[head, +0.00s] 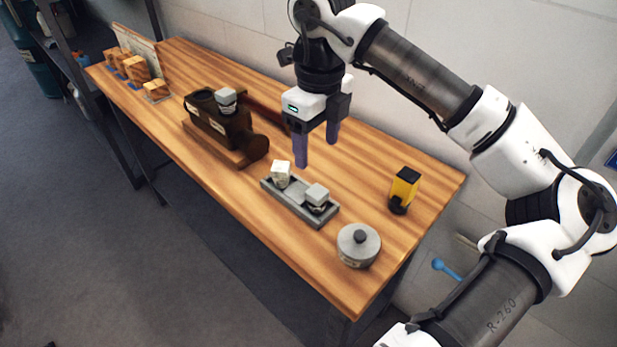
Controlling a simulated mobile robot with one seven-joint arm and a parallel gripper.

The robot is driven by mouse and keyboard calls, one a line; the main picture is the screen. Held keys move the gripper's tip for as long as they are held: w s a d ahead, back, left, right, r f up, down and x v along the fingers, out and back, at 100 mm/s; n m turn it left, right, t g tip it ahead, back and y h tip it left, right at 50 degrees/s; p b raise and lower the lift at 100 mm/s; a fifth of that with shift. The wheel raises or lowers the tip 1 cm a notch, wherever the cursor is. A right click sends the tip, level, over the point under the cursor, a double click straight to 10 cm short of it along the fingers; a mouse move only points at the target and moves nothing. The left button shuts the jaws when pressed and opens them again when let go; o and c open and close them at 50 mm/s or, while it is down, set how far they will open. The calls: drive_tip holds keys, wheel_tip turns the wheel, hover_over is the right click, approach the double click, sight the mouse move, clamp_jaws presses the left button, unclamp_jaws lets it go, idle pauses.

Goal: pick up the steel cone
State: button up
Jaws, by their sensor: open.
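My gripper (316,154) is open and points down above the middle of the wooden table, with nothing between its two purple-blue fingers. I cannot clearly make out a steel cone. A grey tray (291,200) lies in front of and below the fingers. A pale, whitish piece (281,172) stands at its left end. A grey block-topped piece (317,194) with a darker lower part stands at its right end. Both are apart from the fingers. Their exact shapes are too small to tell.
A dark brown tram-like body (226,128) with a grey block (226,97) on top stands left of my gripper. A yellow and black object (404,188) stands at right. Several wooden blocks (136,69) stand far left.

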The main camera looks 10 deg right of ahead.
sight(317, 191)
drive_tip(key=f, duration=0.2)
drive_tip(key=f+p, duration=0.1)
drive_tip(key=f, duration=0.5)
drive_tip(key=shift+w+d+f, duration=0.15)
drive_tip(key=shift+w+d, duration=0.05)
drive_tip(key=shift+w, duration=0.15)
drive_tip(key=shift+f+p, duration=1.25)
drive_tip(key=shift+f, duration=1.5)
drive_tip(key=c, duration=1.2)
